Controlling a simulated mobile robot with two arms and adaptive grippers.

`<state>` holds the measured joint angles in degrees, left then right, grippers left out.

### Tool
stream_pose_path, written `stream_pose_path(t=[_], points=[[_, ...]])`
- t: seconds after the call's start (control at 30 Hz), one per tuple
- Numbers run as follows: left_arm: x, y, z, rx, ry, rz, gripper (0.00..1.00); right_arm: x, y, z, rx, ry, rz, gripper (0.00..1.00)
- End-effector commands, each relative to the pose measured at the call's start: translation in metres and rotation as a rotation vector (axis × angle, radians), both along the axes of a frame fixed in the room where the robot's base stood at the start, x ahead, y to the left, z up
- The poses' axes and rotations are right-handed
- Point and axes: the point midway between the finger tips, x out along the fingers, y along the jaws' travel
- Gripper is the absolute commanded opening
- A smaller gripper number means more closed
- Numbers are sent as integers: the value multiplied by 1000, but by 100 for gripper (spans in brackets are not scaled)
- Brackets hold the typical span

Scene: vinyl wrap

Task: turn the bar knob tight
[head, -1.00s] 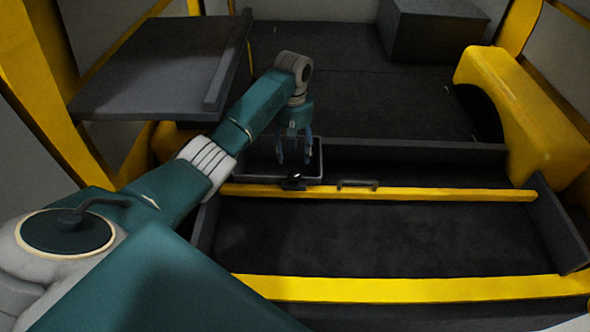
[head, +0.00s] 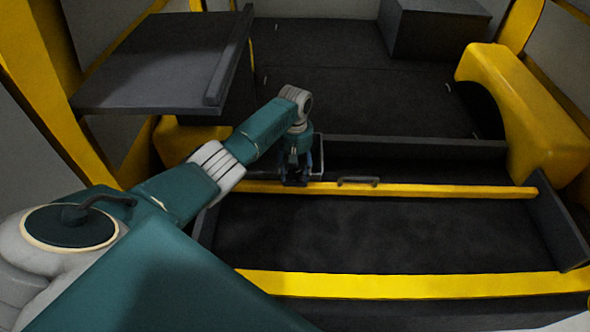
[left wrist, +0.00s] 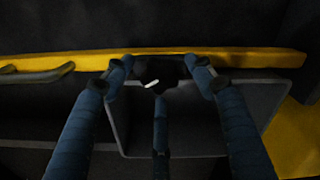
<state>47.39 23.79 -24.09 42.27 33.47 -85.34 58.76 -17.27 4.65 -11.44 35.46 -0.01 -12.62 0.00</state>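The bar knob (left wrist: 158,72) is a small dark knob with a white mark, on the near side of the yellow bar (left wrist: 240,58) in the left wrist view. In the head view the yellow bar (head: 450,192) spans the dark floor bay, and the knob is hidden behind my gripper. My left gripper (head: 297,180) points down at the bar's left part. In the left wrist view the left gripper (left wrist: 160,78) has its fingers spread, with the knob between their tips. I cannot tell whether any finger touches it. My right gripper is in neither view.
A dark handle (head: 357,181) sits on the bar right of my gripper; it also shows in the left wrist view (left wrist: 38,74). A grey tray (left wrist: 272,105) adjoins the bar. A yellow wheel arch (head: 520,110) stands right, a dark shelf (head: 150,65) upper left.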

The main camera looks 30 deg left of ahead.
Motion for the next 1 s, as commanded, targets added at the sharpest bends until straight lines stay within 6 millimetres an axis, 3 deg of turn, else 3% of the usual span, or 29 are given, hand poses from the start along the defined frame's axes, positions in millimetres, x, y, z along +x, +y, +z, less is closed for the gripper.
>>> stream_pose_path(t=[0.03, 0.2, 0.57, 1.0], points=[[0, 0, 0, 0, 0, 0, 44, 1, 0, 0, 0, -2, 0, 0], [0, 0, 0, 0, 0, 0, 11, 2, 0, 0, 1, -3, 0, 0], [0, 0, 1, -1, 0, -41, 11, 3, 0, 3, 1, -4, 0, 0], [0, 0, 2, -2, 0, -364, 11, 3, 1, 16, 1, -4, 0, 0]])
